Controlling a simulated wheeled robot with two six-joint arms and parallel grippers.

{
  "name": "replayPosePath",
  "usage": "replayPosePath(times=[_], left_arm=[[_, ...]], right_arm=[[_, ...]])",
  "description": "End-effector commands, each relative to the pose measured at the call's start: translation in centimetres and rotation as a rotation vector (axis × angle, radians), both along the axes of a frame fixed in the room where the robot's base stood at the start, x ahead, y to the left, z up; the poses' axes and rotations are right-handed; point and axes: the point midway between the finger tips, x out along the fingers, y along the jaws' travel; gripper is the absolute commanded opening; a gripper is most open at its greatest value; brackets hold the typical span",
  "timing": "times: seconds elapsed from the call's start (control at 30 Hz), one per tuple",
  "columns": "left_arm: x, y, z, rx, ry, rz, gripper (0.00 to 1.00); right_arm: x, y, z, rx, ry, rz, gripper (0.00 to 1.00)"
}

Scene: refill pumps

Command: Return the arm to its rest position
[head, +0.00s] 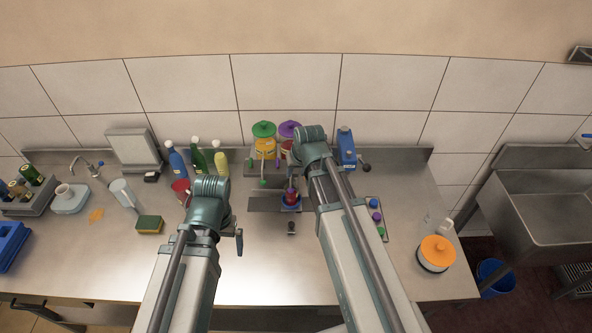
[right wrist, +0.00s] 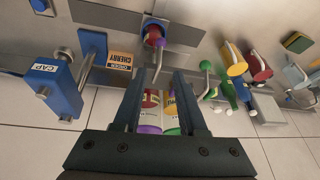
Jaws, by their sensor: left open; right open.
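My left gripper (head: 239,241) hangs above the steel counter; the wrist hides most of it, and nothing shows held. My right gripper (right wrist: 159,85) is open in the right wrist view, with its two dark fingers apart. A jar with a purple lid (right wrist: 149,129) and a jar with a green lid (right wrist: 172,131) show between and beyond the fingers. I see no grip on them. In the head view my right wrist hides the right gripper, near the green-lidded jar (head: 264,130) and the purple-lidded jar (head: 289,129) at the back.
A small blue-based container (head: 291,201) stands between the arms. Bottles (head: 198,157), a red mug (head: 181,190) and a sponge (head: 149,224) are at left. The front middle counter is clear.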

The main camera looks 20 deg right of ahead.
Motion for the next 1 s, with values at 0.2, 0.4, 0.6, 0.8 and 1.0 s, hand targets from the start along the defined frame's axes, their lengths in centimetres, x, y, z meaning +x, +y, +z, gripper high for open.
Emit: replayPosePath(times=[0.2, 0.4, 0.6, 0.8, 1.0], left_arm=[[0.0, 0.0, 0.0, 0.0, 0.0, 0.0, 1.0], [0.0, 0.0, -1.4, 0.0, 0.0, -0.001, 1.0], [0.0, 0.0, -7.7, 0.001, -0.001, -0.004, 1.0], [0.1, 0.0, -13.9, 0.001, -0.002, -0.009, 1.0], [0.1, 0.0, -17.8, 0.002, -0.002, -0.012, 1.0]], right_arm=[[0.0, 0.0, 0.0, 0.0, 0.0, 0.0, 0.41], [-0.7, 1.0, -1.6, -0.005, 0.019, 0.021, 0.41], [-5.5, 6.0, -8.7, -0.049, 0.137, 0.144, 0.41], [-11.7, 10.4, -15.5, -0.119, 0.282, 0.282, 0.41], [-16.3, 12.7, -19.4, -0.181, 0.383, 0.376, 0.41]])
